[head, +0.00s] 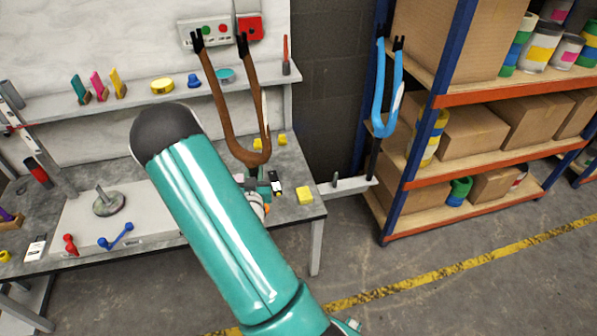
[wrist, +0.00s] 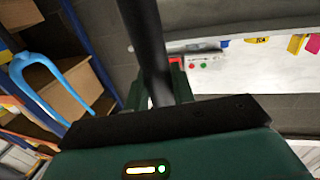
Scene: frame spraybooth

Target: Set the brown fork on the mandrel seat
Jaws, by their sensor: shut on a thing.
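The brown fork (head: 220,103) is upright in the head view, its crown low and its two black-tipped legs pointing up. My gripper (head: 266,183) is just below the crown, partly hidden behind my arm. In the wrist view the jaws (wrist: 156,92) are shut around the fork's dark tube (wrist: 146,35). A round grey base with a short upright post, which looks like the mandrel seat (head: 108,204), stands on the pale plate at the left of the bench. The held fork is well to its right and apart from it.
A blue fork (head: 378,90) stands upright on a rail bracket (head: 345,187) at right, beside the shelving (head: 480,98) of boxes and cans. A wall shelf (head: 140,104) with small items runs behind the bench. Red and blue tools (head: 115,237) lie near the seat.

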